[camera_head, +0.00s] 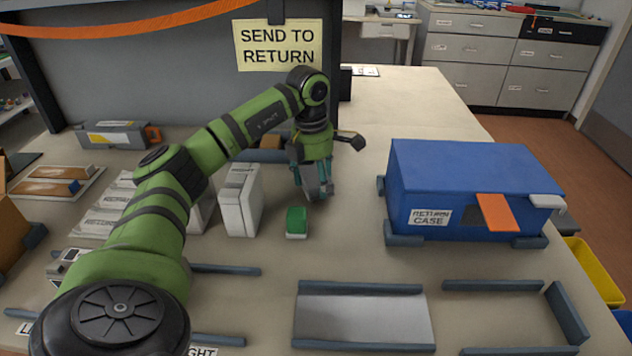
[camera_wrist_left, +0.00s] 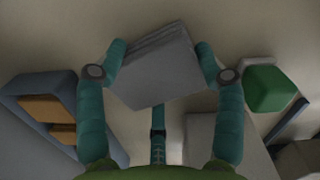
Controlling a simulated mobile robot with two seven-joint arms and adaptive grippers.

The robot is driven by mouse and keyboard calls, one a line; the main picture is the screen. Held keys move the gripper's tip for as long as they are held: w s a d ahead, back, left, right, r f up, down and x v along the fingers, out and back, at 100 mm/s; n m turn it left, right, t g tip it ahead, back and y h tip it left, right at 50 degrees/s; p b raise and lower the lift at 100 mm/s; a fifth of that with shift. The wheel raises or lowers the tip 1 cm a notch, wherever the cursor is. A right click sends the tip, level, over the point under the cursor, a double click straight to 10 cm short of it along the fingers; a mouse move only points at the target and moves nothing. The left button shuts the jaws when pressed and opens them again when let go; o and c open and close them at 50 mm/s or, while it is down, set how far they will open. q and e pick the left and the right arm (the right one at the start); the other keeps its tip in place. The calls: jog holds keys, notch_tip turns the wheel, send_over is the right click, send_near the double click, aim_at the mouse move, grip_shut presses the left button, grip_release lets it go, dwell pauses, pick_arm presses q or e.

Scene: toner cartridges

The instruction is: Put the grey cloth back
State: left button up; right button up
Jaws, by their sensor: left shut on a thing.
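The grey cloth (camera_wrist_left: 160,68), a folded stack of flat layers, is between the two teal fingers of my left gripper (camera_wrist_left: 160,62) in the wrist view. My left gripper (camera_head: 316,190) is shut on it and points down at the table, behind the green block. In the head view the fingers largely hide the cloth. I cannot tell whether the cloth touches the table. My right gripper is not in view.
A green-topped block (camera_head: 297,219) stands just in front of my left gripper. White boxes (camera_head: 240,200) stand to the left, a blue return case (camera_head: 470,180) to the right. A grey panel (camera_head: 362,316) lies between blue rails at the front. The table between gripper and case is clear.

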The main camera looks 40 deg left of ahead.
pick_arm(q)
jog(key=shift+f, duration=0.8)
jog(key=shift+f, duration=0.1)
jog(key=o, duration=1.1)
